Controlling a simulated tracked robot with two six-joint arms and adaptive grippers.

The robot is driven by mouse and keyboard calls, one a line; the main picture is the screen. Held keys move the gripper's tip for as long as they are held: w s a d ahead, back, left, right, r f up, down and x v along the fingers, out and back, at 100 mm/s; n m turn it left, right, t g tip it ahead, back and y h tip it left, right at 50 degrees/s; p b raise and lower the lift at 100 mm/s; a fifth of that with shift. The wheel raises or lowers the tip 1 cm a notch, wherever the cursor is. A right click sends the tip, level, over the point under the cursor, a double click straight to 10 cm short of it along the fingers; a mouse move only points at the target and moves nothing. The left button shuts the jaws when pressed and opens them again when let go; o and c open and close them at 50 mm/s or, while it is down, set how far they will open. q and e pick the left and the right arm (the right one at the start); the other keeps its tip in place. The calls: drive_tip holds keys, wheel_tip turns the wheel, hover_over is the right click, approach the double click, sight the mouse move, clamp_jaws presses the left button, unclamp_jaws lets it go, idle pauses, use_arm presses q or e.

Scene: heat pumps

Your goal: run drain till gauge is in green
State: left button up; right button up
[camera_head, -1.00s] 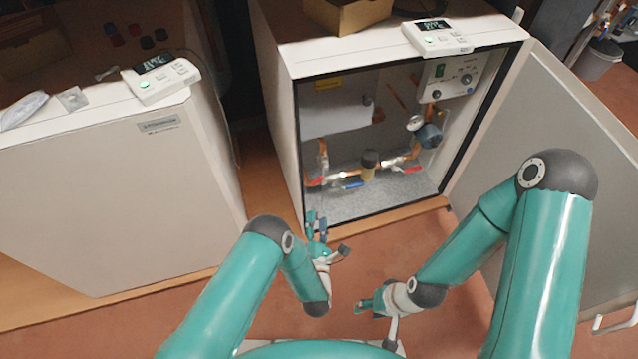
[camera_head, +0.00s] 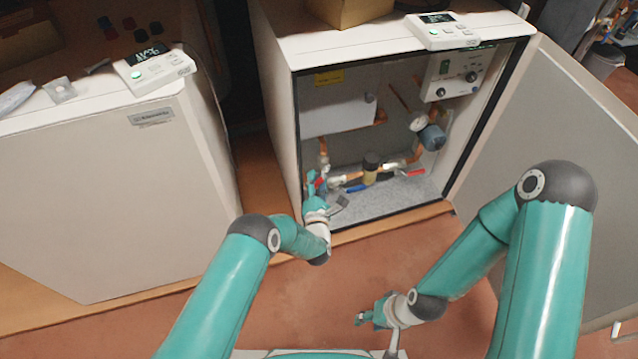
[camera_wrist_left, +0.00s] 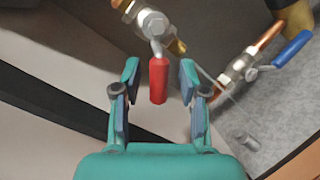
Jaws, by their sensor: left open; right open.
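In the left wrist view a red valve handle (camera_wrist_left: 158,80) hangs from a metal valve, between the two open fingers of my left gripper (camera_wrist_left: 160,85). The fingers do not appear to touch it. My right gripper (camera_head: 366,315) is open and empty above the floor.
The heat pump cabinet's door (camera_head: 550,130) stands open at right. A second red handle (camera_head: 415,172) is on the right pipe end. A closed cabinet (camera_head: 100,210) stands at left. The floor in front is clear.

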use_arm(q)
drive_tip(key=shift+c, duration=0.3)
clamp_jaws()
drive_tip(key=shift+d, duration=0.1)
drive_tip(key=shift+s+m, duration=0.1)
drive_tip(key=shift+m, duration=0.2)
drive_tip(key=shift+r, duration=0.1)
drive_tip(key=shift+s+a+r+m+g+p, duration=0.15)
drive_tip(key=shift+r+m+g+p, duration=0.2)
drive_tip(key=shift+m, duration=0.35)
drive_tip(key=shift+w+a+r+m+g+p, duration=0.1)
drive_tip(key=shift+a+r+m+g+p, duration=0.15)
drive_tip(key=shift+m, duration=0.45)
drive_tip(key=shift+s+r+m+g+y+p, duration=0.1)
drive_tip(key=shift+r+m+g+y+p, duration=0.2)
drive_tip(key=shift+m, duration=0.55)
drive_tip(key=shift+s+r+m+g+y+p, duration=0.15)
drive_tip(key=shift+r+m, duration=0.25)
drive_tip(key=shift+m, duration=0.45)
drive_tip(key=shift+w, duration=0.1)
